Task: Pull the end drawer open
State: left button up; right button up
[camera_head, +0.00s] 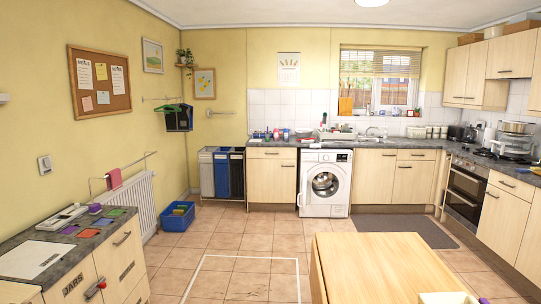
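Several drawers are in view, and I cannot tell for certain which is the end drawer. The counter unit at the near left has a drawer front (122,239) with a dark bar handle, at its far end; it looks shut. Across the room, the pale wood drawer (272,153) at the left end of the back counter also looks shut. Neither of my grippers is in view, and nothing touches these drawers.
A wooden table (375,270) fills the near right foreground. A blue crate (177,217) sits on the floor by the radiator (145,203). The tiled floor (245,240) between the left unit and the table is free. A white washing machine (324,184) stands at the back.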

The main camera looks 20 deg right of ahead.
aim_at(259, 153)
jog(key=i+j+u, duration=0.1)
jog(key=i, duration=0.35)
jog(key=i+j, duration=0.15)
jog(key=i, duration=0.3)
jog(key=i+z, duration=0.25)
jog(key=i, duration=0.4)
jog(key=i+z, duration=0.3)
jog(key=i, duration=0.35)
jog(key=i+j+z, duration=0.25)
jog(key=i, duration=0.35)
jog(key=i+z, duration=0.25)
jog(key=i, duration=0.7)
jog(key=i+j+z, duration=0.1)
jog(key=i+z, duration=0.15)
jog(key=i, duration=0.65)
jog(key=i+z, duration=0.25)
jog(key=i, duration=0.4)
jog(key=i+z, duration=0.2)
jog(key=i, duration=0.4)
jog(key=i+j+z, duration=0.25)
jog(key=i, duration=0.4)
jog(key=i+l+u, duration=0.2)
jog(key=i, duration=0.35)
jog(key=i+l+u, duration=0.15)
jog(key=i+l, duration=0.15)
jog(key=i, duration=0.2)
jog(key=i+l+u, duration=0.2)
jog(key=i+l, duration=0.2)
jog(key=i, duration=0.1)
